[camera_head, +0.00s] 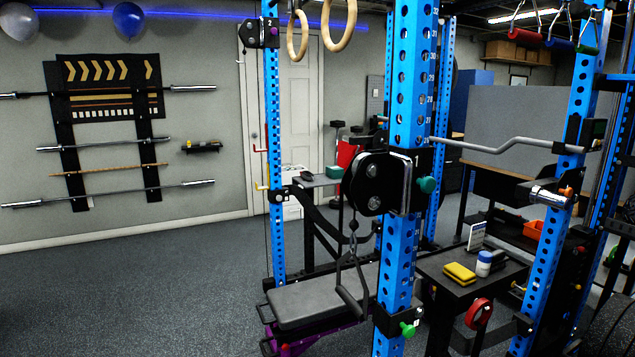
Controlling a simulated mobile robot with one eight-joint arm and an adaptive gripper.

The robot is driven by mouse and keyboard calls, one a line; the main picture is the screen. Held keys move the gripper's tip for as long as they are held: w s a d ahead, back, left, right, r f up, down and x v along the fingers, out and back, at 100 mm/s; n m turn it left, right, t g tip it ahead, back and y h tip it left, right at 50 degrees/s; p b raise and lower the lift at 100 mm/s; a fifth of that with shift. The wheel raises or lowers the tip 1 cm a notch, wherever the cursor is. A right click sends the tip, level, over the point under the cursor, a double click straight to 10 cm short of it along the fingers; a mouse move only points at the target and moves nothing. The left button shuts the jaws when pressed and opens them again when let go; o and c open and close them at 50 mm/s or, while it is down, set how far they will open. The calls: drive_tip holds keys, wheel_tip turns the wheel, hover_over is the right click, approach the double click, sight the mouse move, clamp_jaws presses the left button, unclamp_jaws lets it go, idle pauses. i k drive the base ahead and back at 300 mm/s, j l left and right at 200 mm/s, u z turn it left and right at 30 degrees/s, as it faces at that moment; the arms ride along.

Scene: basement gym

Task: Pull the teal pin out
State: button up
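A teal pin (428,185) with a round knob sticks out of the right side of a black pulley carriage (378,183) marked 1. The carriage sits on the near blue upright (404,240) of the rack. The pin's knob shows, but its shaft is hidden. A brighter green knob (408,329) sits lower on the same upright, on a black bracket. My gripper is not in view.
A cable handle (352,285) hangs below the carriage, over a black bench (310,306). A small black table (450,286) to the right holds a yellow block (460,273) and a bottle (484,263). An angled bar (525,143) lies right of the upright. Open floor is at left.

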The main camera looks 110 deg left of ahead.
sight(427, 185)
drive_tip(key=j+u, duration=0.1)
drive_tip(key=u, duration=2.85)
